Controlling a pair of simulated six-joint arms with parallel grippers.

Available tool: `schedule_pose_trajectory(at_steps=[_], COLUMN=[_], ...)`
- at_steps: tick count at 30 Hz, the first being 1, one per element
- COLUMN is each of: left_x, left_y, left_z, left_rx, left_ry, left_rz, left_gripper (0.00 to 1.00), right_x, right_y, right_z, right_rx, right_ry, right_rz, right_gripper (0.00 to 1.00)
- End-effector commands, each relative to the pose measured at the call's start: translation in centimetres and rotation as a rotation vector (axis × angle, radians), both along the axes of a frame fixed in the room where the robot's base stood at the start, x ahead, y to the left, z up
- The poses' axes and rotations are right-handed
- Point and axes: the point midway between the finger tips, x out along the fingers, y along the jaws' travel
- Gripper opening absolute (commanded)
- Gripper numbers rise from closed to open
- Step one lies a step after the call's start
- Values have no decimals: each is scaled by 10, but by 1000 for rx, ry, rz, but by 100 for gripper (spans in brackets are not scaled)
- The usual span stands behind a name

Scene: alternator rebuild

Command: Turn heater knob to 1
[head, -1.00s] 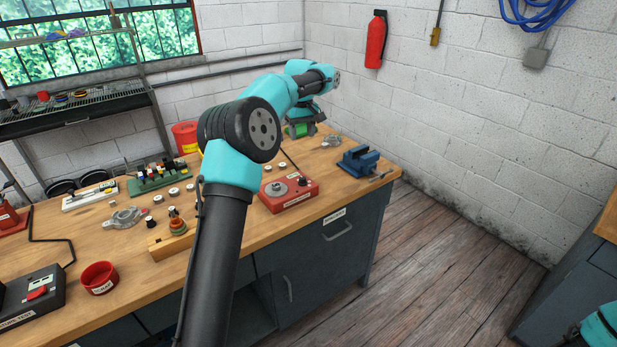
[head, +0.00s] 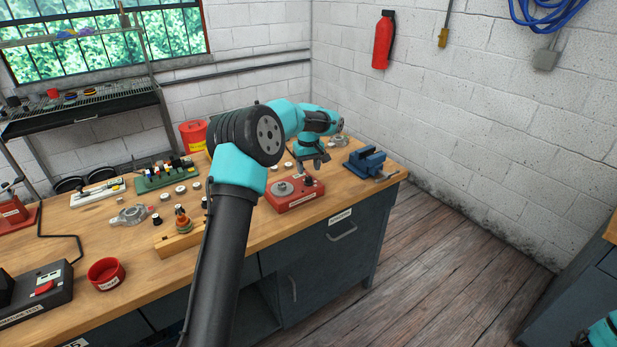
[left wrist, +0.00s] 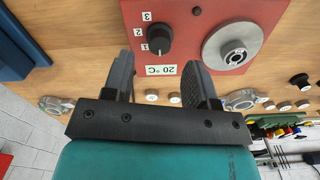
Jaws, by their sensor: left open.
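The heater is a red box (head: 292,201) at the right part of the bench, with a round metal plate (head: 283,188) on top. My left gripper (head: 310,164) is above the heater, pointing down. In the left wrist view its fingers (left wrist: 161,62) are open, on either side of the knob in the picture, with no visible contact.
A blue vise (head: 364,160) stands right of the heater. A metal housing (head: 131,214), a wooden block (head: 180,240) and a red cup (head: 104,274) are to the left. My left arm covers part of the bench. The wall is behind.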

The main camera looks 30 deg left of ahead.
Motion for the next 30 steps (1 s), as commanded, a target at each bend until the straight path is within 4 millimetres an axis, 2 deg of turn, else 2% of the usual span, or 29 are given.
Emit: schedule_pose_trajectory(at_steps=[3, 9, 20, 30], left_x=[0, 0, 0, 0], left_y=[-1, -1, 0, 0], left_z=[-21, -40, -43, -43], left_rx=[-1, -1, -1, 0], left_ry=[3, 1, 1, 0], left_rz=[0, -1, -1, -1], left_gripper=[53, 53, 52, 19], right_x=[0, 0, 0, 0], right_y=[0, 0, 0, 0], right_z=[0, 0, 0, 0], right_rx=[0, 0, 0, 0], right_ry=[0, 0, 0, 0], right_rz=[0, 0, 0, 0], right_gripper=[62, 62, 62, 62])
